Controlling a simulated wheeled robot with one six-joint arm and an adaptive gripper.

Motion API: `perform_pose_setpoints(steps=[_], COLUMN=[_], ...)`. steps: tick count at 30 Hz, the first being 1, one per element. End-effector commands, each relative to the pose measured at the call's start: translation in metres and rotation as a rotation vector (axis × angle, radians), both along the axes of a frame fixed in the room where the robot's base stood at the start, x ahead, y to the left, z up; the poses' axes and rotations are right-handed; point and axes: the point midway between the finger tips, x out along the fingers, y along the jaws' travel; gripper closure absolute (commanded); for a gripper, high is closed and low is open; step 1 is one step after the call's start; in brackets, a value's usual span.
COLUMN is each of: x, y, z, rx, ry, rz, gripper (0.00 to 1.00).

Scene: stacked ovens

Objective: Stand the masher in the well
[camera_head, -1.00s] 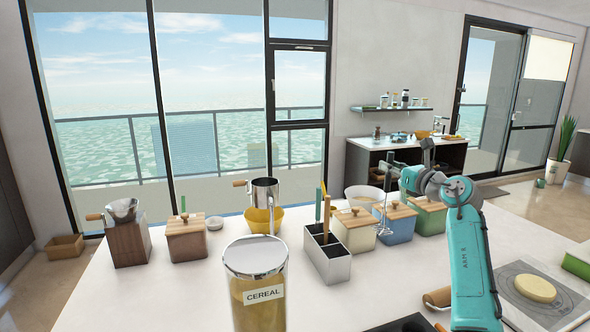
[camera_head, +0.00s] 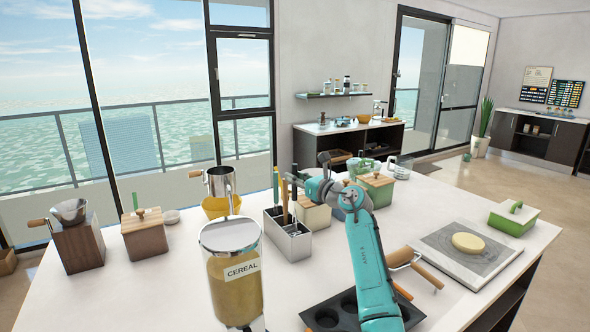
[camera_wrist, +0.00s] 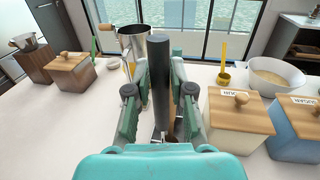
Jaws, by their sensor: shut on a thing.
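My gripper (camera_head: 296,184) is over the metal holder in the head view. It is shut on the masher, whose dark handle (camera_wrist: 160,85) stands roughly upright between the fingers (camera_wrist: 157,100) in the wrist view. In the head view the dark handle (camera_head: 294,190) shows just above the holder. The masher's wire head is hidden, so I cannot tell whether it is inside a well. The metal holder (camera_head: 292,246) is a grey box with open wells on the white counter.
Lidded boxes stand right of the holder, including a cream one (camera_head: 313,218) and a green one (camera_head: 374,191). The cereal jar (camera_head: 235,277) stands in front to the left. A dark muffin tray (camera_head: 335,312) lies in front.

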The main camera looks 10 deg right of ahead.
Motion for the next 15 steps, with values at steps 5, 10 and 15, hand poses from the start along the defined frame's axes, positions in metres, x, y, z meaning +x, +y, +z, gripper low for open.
perform_pose_setpoints(steps=[5, 10, 15], x=[0.000, 0.000, 0.000], y=[0.000, 0.000, 0.000], z=[-0.019, -0.033, -0.040], rx=[0.000, 0.001, 0.001], ry=[0.002, 0.000, 0.000], rz=[0.000, 0.000, 0.000], gripper=[1.00, 1.00, 1.00])
